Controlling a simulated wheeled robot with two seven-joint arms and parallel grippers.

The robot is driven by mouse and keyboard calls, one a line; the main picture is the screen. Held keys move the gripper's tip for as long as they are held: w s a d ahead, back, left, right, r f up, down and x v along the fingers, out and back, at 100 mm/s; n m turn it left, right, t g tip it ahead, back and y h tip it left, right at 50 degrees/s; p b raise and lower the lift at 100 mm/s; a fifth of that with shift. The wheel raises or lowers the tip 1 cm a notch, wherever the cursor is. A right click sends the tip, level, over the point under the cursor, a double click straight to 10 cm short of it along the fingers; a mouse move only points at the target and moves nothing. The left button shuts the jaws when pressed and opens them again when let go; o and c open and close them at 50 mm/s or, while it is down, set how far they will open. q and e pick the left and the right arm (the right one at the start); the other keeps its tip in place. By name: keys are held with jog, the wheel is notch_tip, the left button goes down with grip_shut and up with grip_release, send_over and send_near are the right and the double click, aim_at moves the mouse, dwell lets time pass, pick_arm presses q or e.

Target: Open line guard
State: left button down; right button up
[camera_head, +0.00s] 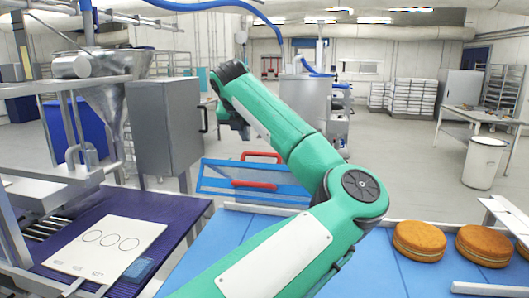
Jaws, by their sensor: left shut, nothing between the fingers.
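The line guard (215,188) is a see-through panel with a blue frame, at the middle of the head view, at the far end of the blue belt. It has a red handle (254,185) on its near side, and a second red bar (262,155) shows at its far edge. I cannot tell for sure whether it is raised or down. My left gripper (238,132) is small and dark, hanging at the end of the green arm above the guard's far side, apart from the red handle. It is shut and empty. My right gripper is out of view.
My green arm crosses the blue belt (205,250) and hides part of it. Filled rounds (420,240) sit on the belt at right. A purple table (180,215) with a card of circles (105,247) stands at left, near a grey cabinet (165,125). A white bin (484,163) stands at right.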

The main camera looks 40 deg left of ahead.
aim_at(250, 154)
pick_arm(q)
jog(key=shift+p+x, duration=1.95)
jog(key=shift+x, duration=3.05)
